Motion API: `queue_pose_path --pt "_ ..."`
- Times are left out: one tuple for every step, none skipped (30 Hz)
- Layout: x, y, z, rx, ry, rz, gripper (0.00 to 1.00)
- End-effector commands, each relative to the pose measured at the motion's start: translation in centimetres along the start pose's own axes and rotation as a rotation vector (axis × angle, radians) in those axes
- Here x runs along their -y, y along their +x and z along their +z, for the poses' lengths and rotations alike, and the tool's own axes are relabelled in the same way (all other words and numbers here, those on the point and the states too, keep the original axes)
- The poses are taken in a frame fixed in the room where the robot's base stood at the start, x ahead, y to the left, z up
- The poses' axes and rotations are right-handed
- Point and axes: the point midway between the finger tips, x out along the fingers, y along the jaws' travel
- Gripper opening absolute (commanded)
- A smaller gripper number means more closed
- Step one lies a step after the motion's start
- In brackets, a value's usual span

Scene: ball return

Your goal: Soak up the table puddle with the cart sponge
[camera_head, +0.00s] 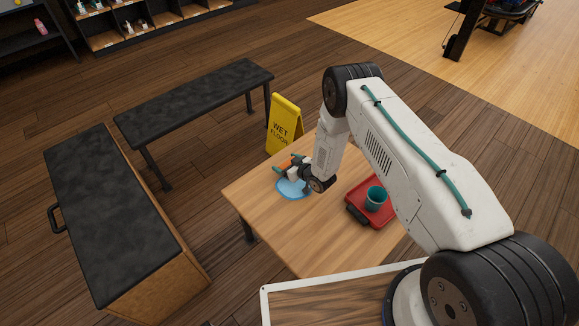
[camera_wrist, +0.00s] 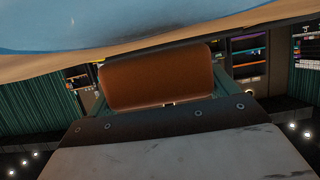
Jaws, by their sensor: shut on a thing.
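The light-blue puddle (camera_head: 293,189) lies on the wooden table (camera_head: 262,222), near its far left part. My gripper (camera_head: 286,164) is low at the puddle's far side. It is shut on the orange sponge (camera_wrist: 155,76), which fills the space between its teal fingers in the wrist view. The sponge is partly hidden by my gripper in the head view. The puddle (camera_wrist: 130,22) also spans the top of the wrist view, just beyond the sponge. I cannot tell whether the sponge touches it.
A red tray (camera_head: 354,208) with a teal cup (camera_head: 376,198) stands on the table to the right of the puddle. A yellow wet-floor sign (camera_head: 284,126) stands behind the table. A dark bench (camera_head: 195,102) and a dark-topped cabinet (camera_head: 110,215) are to the left.

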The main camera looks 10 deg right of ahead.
Motion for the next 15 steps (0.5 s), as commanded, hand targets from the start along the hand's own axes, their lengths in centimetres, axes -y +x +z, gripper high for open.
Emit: queue_pose_path --pt "0.2 0.6 -0.1 -0.003 -0.003 -0.002 0.64" --pt "0.2 0.8 -0.1 -0.003 -0.003 -0.002 0.64" --pt "0.2 1.0 -0.2 -0.002 -0.003 -0.002 0.64" --pt "0.2 1.2 -0.3 -0.002 -0.003 -0.002 0.64" --pt "0.2 1.2 -0.3 -0.002 -0.003 -0.002 0.64" --pt "0.2 1.3 -0.3 -0.002 -0.002 -0.002 0.64" --pt "0.1 1.3 -0.3 -0.002 -0.002 -0.002 0.64" --pt "0.0 1.3 -0.3 -0.002 -0.002 -0.002 0.64" --pt "-0.2 1.3 -0.3 -0.002 -0.002 -0.002 0.64" --pt "-0.3 1.3 -0.2 -0.002 -0.002 -0.002 0.64" --pt "-0.6 1.3 -0.2 -0.002 -0.002 -0.002 0.64" --pt "-0.9 1.2 -0.2 -0.002 -0.002 0.000 0.64" --pt "-1.2 1.2 -0.2 -0.002 -0.002 0.001 0.64" --pt "-1.5 1.2 -0.2 -0.002 -0.003 0.002 0.64" --pt "-1.8 1.2 -0.1 -0.002 -0.003 0.003 0.64"
